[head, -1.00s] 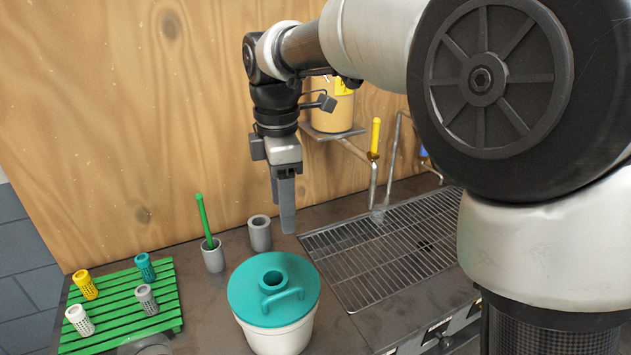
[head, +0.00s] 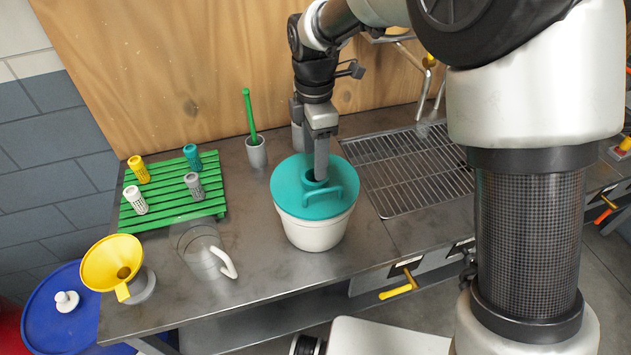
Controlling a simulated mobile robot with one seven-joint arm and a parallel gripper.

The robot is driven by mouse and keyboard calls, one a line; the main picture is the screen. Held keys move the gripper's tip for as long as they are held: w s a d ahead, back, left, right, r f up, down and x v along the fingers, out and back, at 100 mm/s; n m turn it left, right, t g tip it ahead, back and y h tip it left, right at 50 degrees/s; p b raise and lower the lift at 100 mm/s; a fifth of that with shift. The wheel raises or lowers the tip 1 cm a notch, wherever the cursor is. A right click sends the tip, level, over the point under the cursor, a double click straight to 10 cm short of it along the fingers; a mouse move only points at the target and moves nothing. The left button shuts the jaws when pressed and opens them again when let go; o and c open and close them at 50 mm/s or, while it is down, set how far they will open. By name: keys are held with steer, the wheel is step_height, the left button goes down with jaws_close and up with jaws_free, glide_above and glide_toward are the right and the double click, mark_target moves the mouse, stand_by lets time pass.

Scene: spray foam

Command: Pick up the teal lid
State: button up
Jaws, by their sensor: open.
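The teal lid (head: 291,193) sits on a white bucket (head: 314,236) on the metal counter. It is round, with a raised round opening near its middle and an arched handle (head: 325,203) toward the front. My gripper (head: 321,178) points down over the lid, its fingertips at the raised opening. The fingers are seen nearly edge-on and line up as one bar, so the gap between them is hidden. Nothing is seen held. Whether the tips touch the lid or go into the opening cannot be told.
A green slatted rack (head: 165,212) with several small shakers stands left. A clear jug (head: 204,250) and yellow funnel (head: 112,262) are at the front left. A grey cup with a green stick (head: 256,152) stands behind the lid. A wire grate (head: 400,170) lies right.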

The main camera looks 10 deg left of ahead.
mark_target(291, 188)
step_height(291, 188, down, 5)
steer(key=shift+s+r, duration=0.15)
steer(key=c, duration=0.9)
